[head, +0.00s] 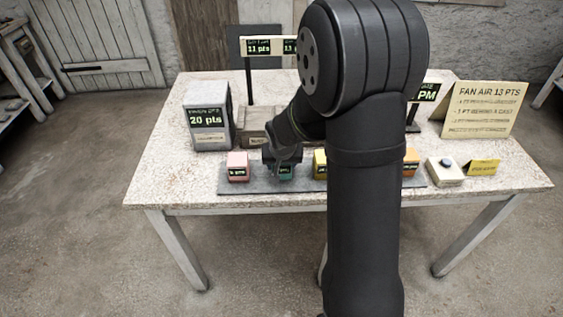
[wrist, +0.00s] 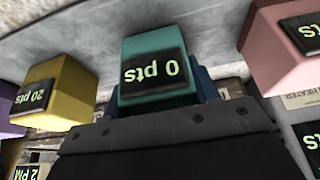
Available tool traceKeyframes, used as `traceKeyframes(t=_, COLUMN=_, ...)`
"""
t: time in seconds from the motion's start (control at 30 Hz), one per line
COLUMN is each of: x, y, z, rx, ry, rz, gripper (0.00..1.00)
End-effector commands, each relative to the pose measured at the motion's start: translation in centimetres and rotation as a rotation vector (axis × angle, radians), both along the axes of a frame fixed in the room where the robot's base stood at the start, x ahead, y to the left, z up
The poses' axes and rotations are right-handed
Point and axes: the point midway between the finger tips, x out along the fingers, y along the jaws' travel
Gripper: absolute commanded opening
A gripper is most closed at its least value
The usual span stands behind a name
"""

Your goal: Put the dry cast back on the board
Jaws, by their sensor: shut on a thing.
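My gripper (head: 283,158) is over the grey board (head: 246,187) on the table, shut on a teal cast (head: 286,174). In the wrist view the teal cast (wrist: 160,62) sits between the jaws, its display reading "0 pts" upside down. In the head view it is between a pink cast (head: 238,166) and a yellow cast (head: 319,164). I cannot tell whether its base touches the board. An orange cast (head: 411,161) shows on the board to the right; my arm hides the stretch between.
A grey box reading "20 pts" (head: 208,120) and a wooden crate (head: 256,127) stand behind the board. A "FAN AIR 13 PTS" sign (head: 485,108) stands back right.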

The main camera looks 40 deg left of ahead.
Motion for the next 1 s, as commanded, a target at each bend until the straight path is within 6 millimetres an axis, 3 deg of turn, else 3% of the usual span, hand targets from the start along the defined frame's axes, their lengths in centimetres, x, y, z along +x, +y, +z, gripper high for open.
traceKeyframes(t=0.23, x=0.01, y=0.03, z=-0.45, rx=0.001, ry=-0.001, rz=0.0, gripper=0.18)
traceKeyframes(t=0.27, x=0.01, y=0.02, z=-0.48, rx=0.001, ry=-0.001, rz=0.0, gripper=0.56)
traceKeyframes(t=0.4, x=0.01, y=0.01, z=-0.46, rx=0.001, ry=-0.001, rz=0.0, gripper=0.8)
traceKeyframes(t=1.0, x=0.0, y=0.0, z=-0.32, rx=0.001, ry=-0.001, rz=0.0, gripper=0.8)
